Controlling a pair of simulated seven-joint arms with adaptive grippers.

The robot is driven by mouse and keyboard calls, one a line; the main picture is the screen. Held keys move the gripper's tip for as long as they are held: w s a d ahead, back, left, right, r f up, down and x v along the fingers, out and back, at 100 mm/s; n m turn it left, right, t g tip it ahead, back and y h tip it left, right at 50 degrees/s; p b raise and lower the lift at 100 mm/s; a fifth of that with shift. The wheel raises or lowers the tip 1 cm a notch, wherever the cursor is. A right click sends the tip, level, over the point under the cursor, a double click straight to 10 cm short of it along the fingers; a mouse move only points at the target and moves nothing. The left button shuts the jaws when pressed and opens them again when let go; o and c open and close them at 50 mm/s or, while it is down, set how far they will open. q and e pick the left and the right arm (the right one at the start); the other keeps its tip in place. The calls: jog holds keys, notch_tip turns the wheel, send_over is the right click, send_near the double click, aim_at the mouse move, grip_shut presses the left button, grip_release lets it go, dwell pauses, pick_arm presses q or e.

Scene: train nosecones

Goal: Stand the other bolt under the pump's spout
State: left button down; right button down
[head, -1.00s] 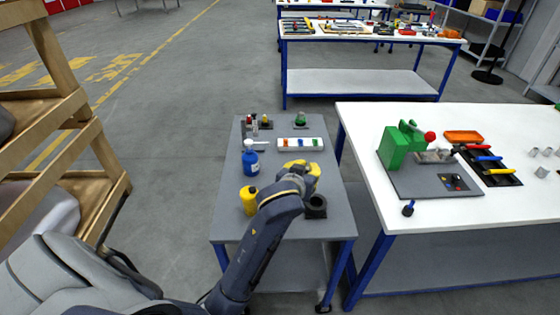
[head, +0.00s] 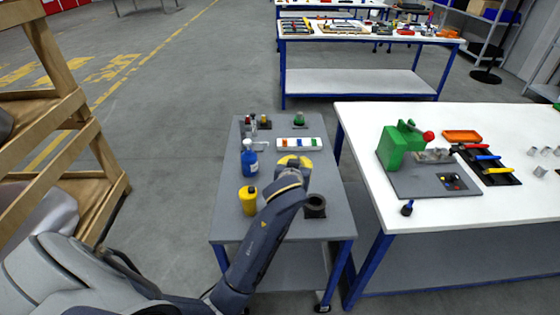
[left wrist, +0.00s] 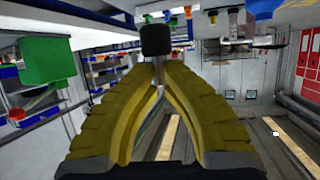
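A blue bottle with a white pump top (head: 249,157) stands on the grey table (head: 232,222); its spout is too small to make out clearly. My left gripper (head: 294,160) is to the right of the bottle, above the table, its yellow fingers partly hidden behind my own arm. In the left wrist view its fingertips (left wrist: 156,66) come together on a piece with a dark, blocky head, seemingly the bolt (left wrist: 156,39). The head sticks out past the fingertips. I cannot make out a second bolt on the table. My right gripper is not in view.
A white tray (head: 313,143) with coloured pieces lies behind the gripper, with small bottles at the back left. A white table (head: 470,216) with a green press (head: 394,146) stands to the right.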

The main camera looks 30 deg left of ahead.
pick_arm(q)
jog(key=shift+w+a+f+n+g+y, duration=0.95)
jog(key=shift+w+a+f+n+y, duration=0.4)
jog(key=shift+a+f, duration=1.05)
jog(key=shift+w+a+f+n+g+y, duration=1.2)
jog(key=shift+w+a+f, duration=0.55)
jog(key=shift+a, duration=1.2)
jog(key=shift+w+a+f+n+g+y, duration=0.75)
jog(key=shift+w+a+f+n+y, duration=0.5)
jog(key=shift+a+f, duration=1.15)
jog(key=shift+w+a+r+h, duration=0.2)
jog(key=shift+a+h, duration=0.1)
jog(key=c, duration=1.5)
grip_release()
jog(key=shift+r, duration=0.1)
jog(key=shift+v, duration=3.8)
